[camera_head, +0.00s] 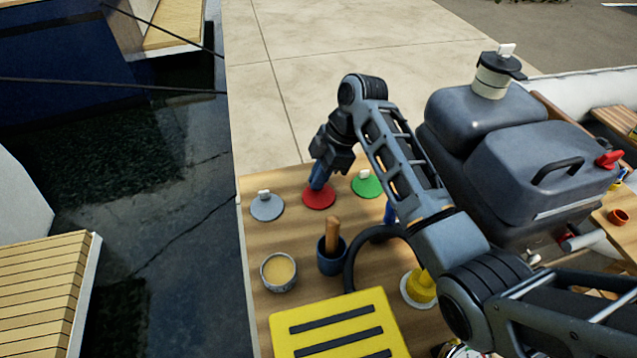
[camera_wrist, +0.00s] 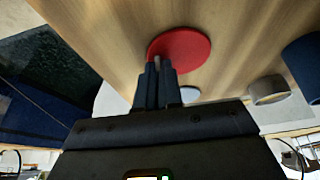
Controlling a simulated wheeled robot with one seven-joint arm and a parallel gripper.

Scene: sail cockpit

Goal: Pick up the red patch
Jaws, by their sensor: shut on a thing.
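The red patch (camera_head: 319,199) is a flat round disc near the far end of the wooden table. The fingers hide most of that piece. I cannot tell whether the patch is touching the table or just clear of it.
A grey patch (camera_head: 267,207) lies to the left and a green patch (camera_head: 367,184) to the right, each with a white tab. A bowl (camera_head: 278,273), a blue mortar with pestle (camera_head: 331,259) and a yellow slotted panel (camera_head: 338,325) stand nearer. Large grey tanks (camera_head: 535,165) are at right.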

